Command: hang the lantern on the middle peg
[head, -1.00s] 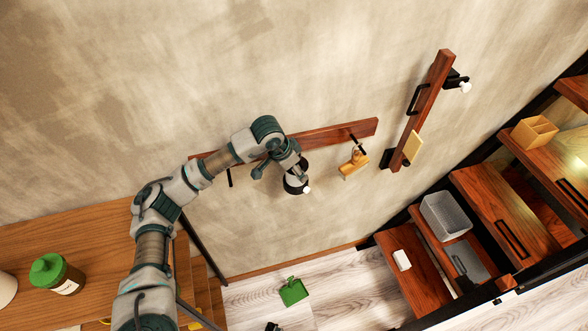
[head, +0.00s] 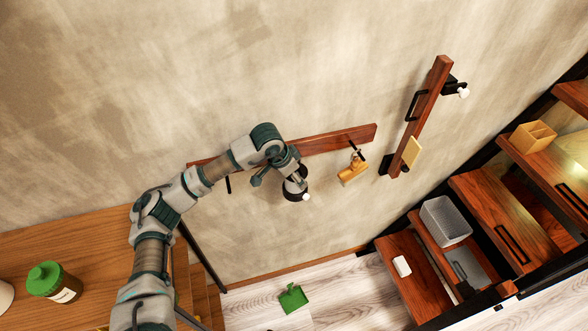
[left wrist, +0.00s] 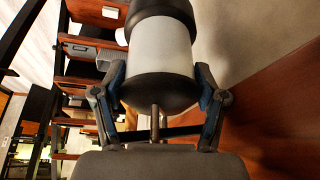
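The lantern (head: 296,188), dark with a pale body, is at the end of my left arm in front of the wall. The left wrist view shows its pale cylinder (left wrist: 163,45) with black ends. My left gripper (left wrist: 160,88) has one finger on each side of the lantern and is shut on it. A wooden peg rail (head: 340,138) runs along the wall behind my arm. Its left peg (head: 229,184) is bare. Its right peg (head: 356,149) carries an orange-yellow object (head: 353,172). The middle peg is hidden behind my wrist, so contact with the lantern cannot be told. My right gripper is out of view.
A slanted wooden board (head: 422,115) with fittings is on the wall at right. Wooden steps (head: 492,205) hold a grey basket (head: 446,219) and a wooden box (head: 532,137). A table (head: 90,240) with a green-lidded jar (head: 50,281) is at left. A green dustpan-like object (head: 293,298) lies on the floor.

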